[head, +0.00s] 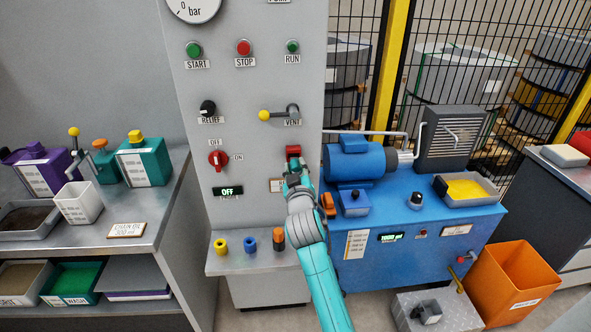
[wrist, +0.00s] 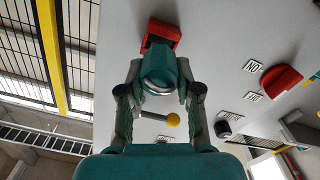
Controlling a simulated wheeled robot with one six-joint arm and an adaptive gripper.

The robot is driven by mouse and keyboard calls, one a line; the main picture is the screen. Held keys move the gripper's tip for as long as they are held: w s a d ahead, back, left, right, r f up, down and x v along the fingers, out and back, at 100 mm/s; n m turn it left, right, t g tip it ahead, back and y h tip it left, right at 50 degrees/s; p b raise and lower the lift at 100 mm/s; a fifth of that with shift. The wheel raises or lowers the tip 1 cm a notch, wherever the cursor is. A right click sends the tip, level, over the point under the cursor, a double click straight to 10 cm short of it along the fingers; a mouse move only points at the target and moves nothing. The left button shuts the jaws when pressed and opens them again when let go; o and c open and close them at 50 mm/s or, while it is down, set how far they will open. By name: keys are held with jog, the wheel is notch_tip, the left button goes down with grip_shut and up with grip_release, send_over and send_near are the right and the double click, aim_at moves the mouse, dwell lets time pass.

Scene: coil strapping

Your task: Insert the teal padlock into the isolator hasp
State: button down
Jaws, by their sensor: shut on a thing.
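My gripper (head: 296,180) is at the grey panel, just below the red hasp (head: 293,151). In the wrist view my gripper (wrist: 159,88) has its two fingers closed on the sides of the teal padlock (wrist: 158,66). The red hasp (wrist: 163,34) shows directly beyond the padlock there, and the two overlap in view. I cannot tell whether the shackle is through the hasp. In the head view the padlock is mostly hidden by my gripper.
The red OFF/ON knob (head: 217,158) and yellow-tipped vent lever (head: 278,114) are on the same panel. Yellow, blue and orange-topped pieces (head: 250,240) stand on the ledge below. A blue pump unit (head: 415,245) stands close on the right.

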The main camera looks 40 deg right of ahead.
aim_at(294, 162)
jog(key=shift+x, duration=1.65)
jog(key=c, duration=0.7)
grip_release()
jog(key=v, duration=1.2)
